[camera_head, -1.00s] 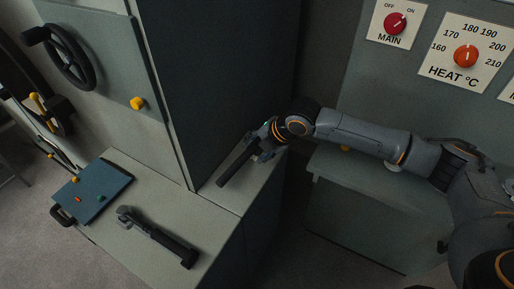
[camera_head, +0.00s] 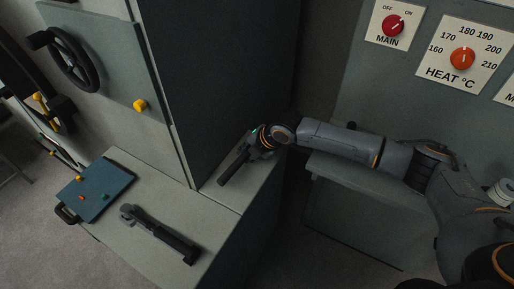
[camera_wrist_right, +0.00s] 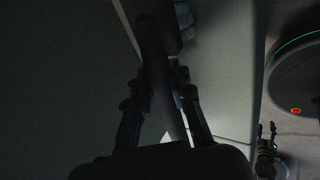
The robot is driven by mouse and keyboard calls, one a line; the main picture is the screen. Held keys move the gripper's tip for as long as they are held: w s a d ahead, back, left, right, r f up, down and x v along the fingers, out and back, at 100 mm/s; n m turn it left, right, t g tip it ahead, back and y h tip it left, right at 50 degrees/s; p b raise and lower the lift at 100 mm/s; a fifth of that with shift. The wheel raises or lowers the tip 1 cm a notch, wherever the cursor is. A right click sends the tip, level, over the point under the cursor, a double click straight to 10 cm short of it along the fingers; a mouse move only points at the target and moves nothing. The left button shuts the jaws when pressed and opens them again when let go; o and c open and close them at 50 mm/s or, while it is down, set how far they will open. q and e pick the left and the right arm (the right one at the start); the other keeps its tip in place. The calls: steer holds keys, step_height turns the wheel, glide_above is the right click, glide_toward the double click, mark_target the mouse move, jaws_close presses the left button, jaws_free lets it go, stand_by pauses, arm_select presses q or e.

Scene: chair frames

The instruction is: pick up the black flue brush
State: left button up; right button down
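The black flue brush shows as a dark rod (camera_head: 233,169) on the pale ledge at the foot of the tall cabinet. My right gripper (camera_head: 253,153) is at its far end, and the near end sticks out toward the lower left. In the right wrist view the dark rod (camera_wrist_right: 153,40) runs between the two fingers of my right gripper (camera_wrist_right: 160,80), which look closed in on it. That view is dark, so the contact is hard to see. What seems to be my left gripper (camera_wrist_right: 266,133) shows small at the right of the wrist view, its fingers apart. It is outside the head view.
The tall dark cabinet (camera_head: 225,80) rises right behind the ledge. A grey box (camera_head: 360,215) stands under my right arm.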

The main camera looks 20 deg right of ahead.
step_height(320, 180, up, 10)
steer(key=shift+r+b, duration=0.1)
steer(key=shift+b, duration=1.15)
steer(key=c, duration=1.8)
jaws_free()
jaws_close()
